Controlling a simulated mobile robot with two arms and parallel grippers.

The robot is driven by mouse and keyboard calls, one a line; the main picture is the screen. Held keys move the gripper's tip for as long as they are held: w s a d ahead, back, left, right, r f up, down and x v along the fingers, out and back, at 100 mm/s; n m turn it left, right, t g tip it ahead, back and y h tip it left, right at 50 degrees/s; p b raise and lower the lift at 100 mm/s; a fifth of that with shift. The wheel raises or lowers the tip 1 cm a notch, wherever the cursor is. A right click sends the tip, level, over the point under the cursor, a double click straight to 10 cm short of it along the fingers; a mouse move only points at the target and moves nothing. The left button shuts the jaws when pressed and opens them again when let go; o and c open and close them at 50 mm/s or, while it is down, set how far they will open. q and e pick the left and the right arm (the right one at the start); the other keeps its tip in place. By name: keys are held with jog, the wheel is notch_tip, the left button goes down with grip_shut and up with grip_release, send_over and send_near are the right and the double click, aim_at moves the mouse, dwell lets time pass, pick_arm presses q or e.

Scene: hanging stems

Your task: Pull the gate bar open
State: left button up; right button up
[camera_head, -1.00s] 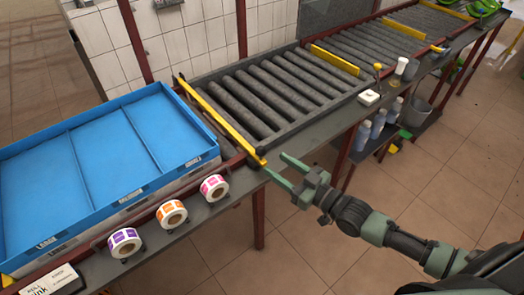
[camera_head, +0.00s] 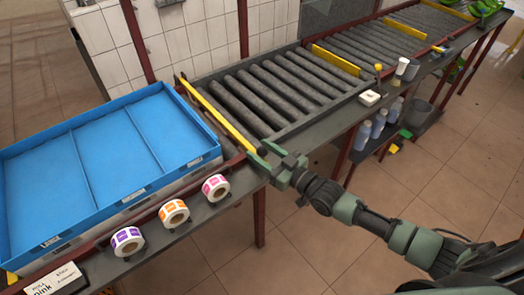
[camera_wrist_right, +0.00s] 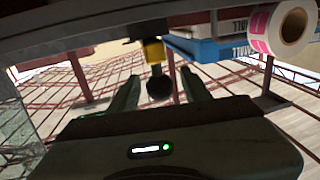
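The yellow gate bar (camera_head: 218,116) lies slanted across the conveyor, between the blue tray and the grey rollers. Its near end reaches the conveyor's front edge. My right gripper (camera_head: 264,159) is at that near end, with its fingers on either side of it. In the right wrist view, the bar's yellow end (camera_wrist_right: 153,50) and a dark round knob (camera_wrist_right: 159,88) show between the two spread fingers of my right gripper (camera_wrist_right: 157,92). The fingers look apart from the knob. Whether they touch the bar is not clear. My left gripper is not in view.
The blue tray (camera_head: 130,184) stands left of the bar. Label rolls, purple (camera_head: 127,241), orange (camera_head: 174,213) and pink (camera_head: 215,188), line the front ledge. Rollers (camera_head: 270,95) lie right of the bar. Floor in front is clear.

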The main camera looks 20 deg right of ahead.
grip_shut()
dwell(1.2)
